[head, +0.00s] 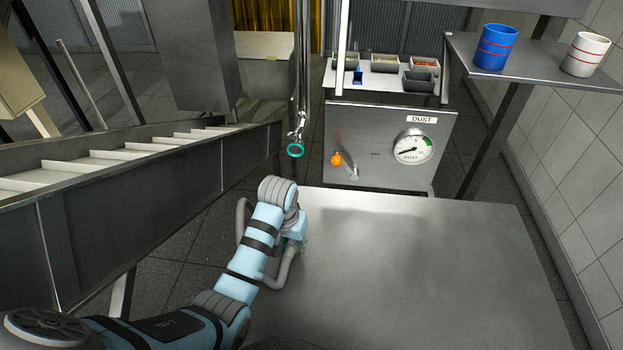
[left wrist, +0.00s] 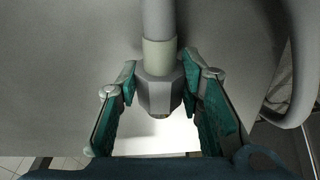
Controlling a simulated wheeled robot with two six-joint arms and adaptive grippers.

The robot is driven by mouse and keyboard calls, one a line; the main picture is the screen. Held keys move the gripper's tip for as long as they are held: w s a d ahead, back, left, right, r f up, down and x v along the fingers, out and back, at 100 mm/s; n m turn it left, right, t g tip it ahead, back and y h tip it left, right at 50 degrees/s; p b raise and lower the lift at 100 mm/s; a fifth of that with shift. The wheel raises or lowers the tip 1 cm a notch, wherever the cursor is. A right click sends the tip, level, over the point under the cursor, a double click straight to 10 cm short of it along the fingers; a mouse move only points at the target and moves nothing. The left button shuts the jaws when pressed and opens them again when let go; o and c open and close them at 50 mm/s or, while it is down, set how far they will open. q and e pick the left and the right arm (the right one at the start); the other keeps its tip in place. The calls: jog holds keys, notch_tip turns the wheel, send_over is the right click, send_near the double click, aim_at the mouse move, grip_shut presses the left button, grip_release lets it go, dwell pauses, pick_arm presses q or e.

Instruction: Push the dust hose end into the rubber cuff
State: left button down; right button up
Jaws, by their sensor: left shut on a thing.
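The grey dust hose shows in the left wrist view (left wrist: 157,20), with a pale collar and a darker, faceted hose end (left wrist: 158,92). My left gripper (left wrist: 167,80) has its teal-padded fingers on either side of this end and is shut on it. In the head view my left wrist hides most of the gripper and the hose end; a grey loop of hose (head: 286,268) shows beside it, over the table's left edge. A teal ring (head: 295,150), which looks like the rubber cuff, hangs at the bottom of a vertical metal pipe, beyond my gripper and apart from it. My right gripper is out of view.
A bare metal table (head: 400,265) fills the front right. Behind it stands a DUST panel with a gauge (head: 414,147) and an orange knob (head: 336,159). A slatted conveyor (head: 100,165) runs at left. A shelf with blue (head: 495,47) and white (head: 586,54) cups is at right.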

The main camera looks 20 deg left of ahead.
pick_arm(q)
jog(key=w+r+p, duration=0.1)
jog(key=r, duration=0.1)
jog(key=w+a+r+h+p, duration=0.1)
jog(key=w+r+h, duration=0.1)
jog(key=r, duration=0.1)
jog(key=shift+a+r+n+t+p, duration=0.15)
jog(key=shift+r+n+t+p, duration=0.15)
jog(key=shift+n+p, duration=0.1)
notch_tip(320, 180, up, 10)
jog(key=w+a+n+t+h+p, duration=0.1)
jog(key=w+a+n+h+p, duration=0.1)
jog(key=h, duration=0.2)
jog(key=shift+w+a+p, duration=0.3)
jog(key=shift+a, duration=0.1)
jog(key=shift+w+d+f, duration=0.1)
jog(key=shift+f, duration=0.05)
jog(key=w+b, duration=0.1)
jog(key=w, duration=0.1)
jog(key=w+a+b, duration=0.1)
jog(key=w+b, duration=0.2)
jog(key=b, duration=0.1)
jog(key=shift+w+a, duration=0.25)
jog(key=shift+w, duration=0.15)
jog(key=shift+s, duration=0.1)
